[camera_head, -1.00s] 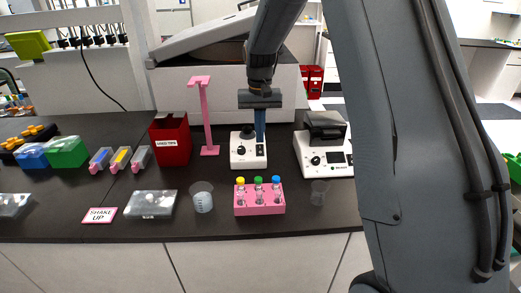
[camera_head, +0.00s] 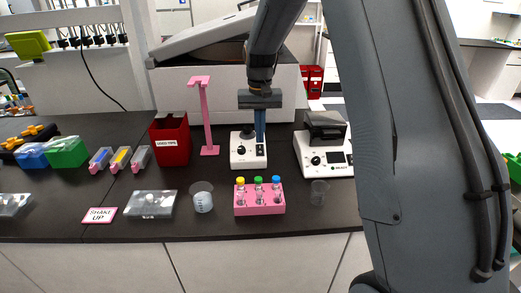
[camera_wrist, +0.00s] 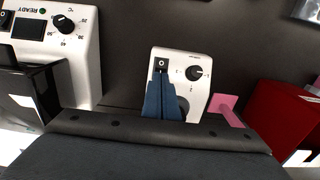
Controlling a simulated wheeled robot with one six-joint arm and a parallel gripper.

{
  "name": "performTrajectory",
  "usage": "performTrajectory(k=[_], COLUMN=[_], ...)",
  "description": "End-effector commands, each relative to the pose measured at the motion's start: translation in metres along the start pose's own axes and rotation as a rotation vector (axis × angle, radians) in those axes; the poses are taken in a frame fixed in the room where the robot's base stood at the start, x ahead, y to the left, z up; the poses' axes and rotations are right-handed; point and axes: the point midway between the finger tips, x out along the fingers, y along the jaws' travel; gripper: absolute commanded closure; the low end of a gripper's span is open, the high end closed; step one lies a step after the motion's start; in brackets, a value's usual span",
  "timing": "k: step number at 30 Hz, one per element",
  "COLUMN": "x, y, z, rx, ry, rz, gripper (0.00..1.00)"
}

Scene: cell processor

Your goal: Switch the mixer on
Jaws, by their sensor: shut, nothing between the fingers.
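The mixer (camera_head: 240,160) is a small white box on the dark bench, with a black knob (camera_head: 241,150) and a black rocker switch (camera_head: 261,149) on its face. In the wrist view the mixer (camera_wrist: 203,92) shows its switch (camera_wrist: 161,63), marked "O" at one end, beside the knob (camera_wrist: 195,73). My gripper (camera_head: 260,138) points down over the mixer with its blue fingers together and empty. In the wrist view its fingertips (camera_wrist: 160,75) are right at the switch and cover its lower part. I cannot tell whether they touch it or which way it is tipped.
A white device with a display (camera_head: 327,158) stands right of the mixer. A pink stand (camera_head: 205,120) and a red bin (camera_head: 171,142) stand to the left. A pink rack of capped tubes (camera_head: 259,205) and two beakers are in front.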

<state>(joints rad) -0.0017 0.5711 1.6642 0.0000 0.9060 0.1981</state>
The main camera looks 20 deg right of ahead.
Motion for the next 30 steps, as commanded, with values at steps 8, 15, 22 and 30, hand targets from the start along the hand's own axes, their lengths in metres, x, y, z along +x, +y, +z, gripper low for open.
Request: performTrajectory(k=[8, 15, 22, 30], x=[0.004, 0.007, 0.011, 0.015], y=[0.000, 0.000, 0.000, 0.000], z=[0.000, 0.000, 0.000, 0.001], rx=[0.000, 0.000, 0.000, 0.000], ry=[0.000, -0.001, -0.001, -0.002], rz=[0.000, 0.000, 0.000, 0.000], gripper=[1.00, 1.00, 1.00, 1.00])
